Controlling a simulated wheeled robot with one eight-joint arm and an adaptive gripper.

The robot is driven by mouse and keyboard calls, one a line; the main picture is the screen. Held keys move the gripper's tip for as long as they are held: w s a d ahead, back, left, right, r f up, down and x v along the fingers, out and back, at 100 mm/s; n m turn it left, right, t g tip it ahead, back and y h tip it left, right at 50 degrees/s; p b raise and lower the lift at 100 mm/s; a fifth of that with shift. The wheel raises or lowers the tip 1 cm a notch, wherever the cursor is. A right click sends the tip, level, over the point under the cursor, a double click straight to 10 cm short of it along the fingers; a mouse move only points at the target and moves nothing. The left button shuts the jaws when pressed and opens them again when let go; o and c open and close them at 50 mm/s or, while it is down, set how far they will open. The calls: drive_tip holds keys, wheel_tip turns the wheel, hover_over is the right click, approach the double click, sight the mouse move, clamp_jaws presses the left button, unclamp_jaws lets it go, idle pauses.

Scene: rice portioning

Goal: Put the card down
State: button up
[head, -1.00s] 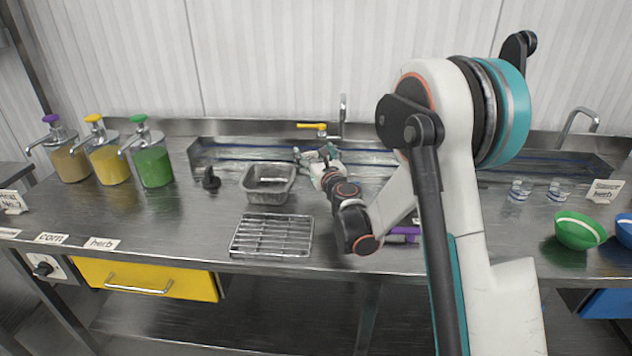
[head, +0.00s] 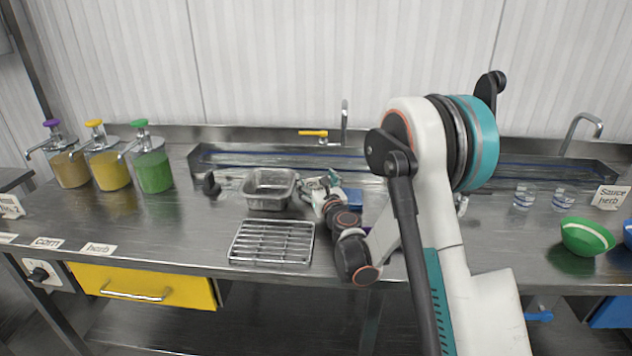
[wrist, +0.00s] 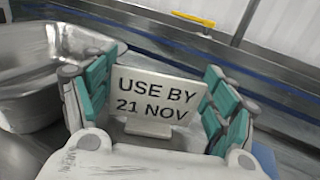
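The card (wrist: 155,98) is white, reads "USE BY 21 NOV" and has a small foot. In the wrist view it is upright between the teal-padded fingers of my gripper (wrist: 160,80), which meet its left and right edges. In the head view my gripper (head: 322,190) is low over the steel counter (head: 190,230), just right of the metal pan. The card cannot be made out clearly there. Whether its foot touches the counter cannot be told.
The metal pan (head: 268,187) stands close left of my gripper, with a wire rack (head: 272,243) in front. A blue item (head: 355,198) lies to the right. Sauce pumps (head: 110,168) stand far left, a green bowl (head: 586,238) far right. A trough (head: 235,163) runs behind.

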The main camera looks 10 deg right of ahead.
drive_tip(key=o, duration=0.4)
drive_tip(key=shift+o, duration=0.2)
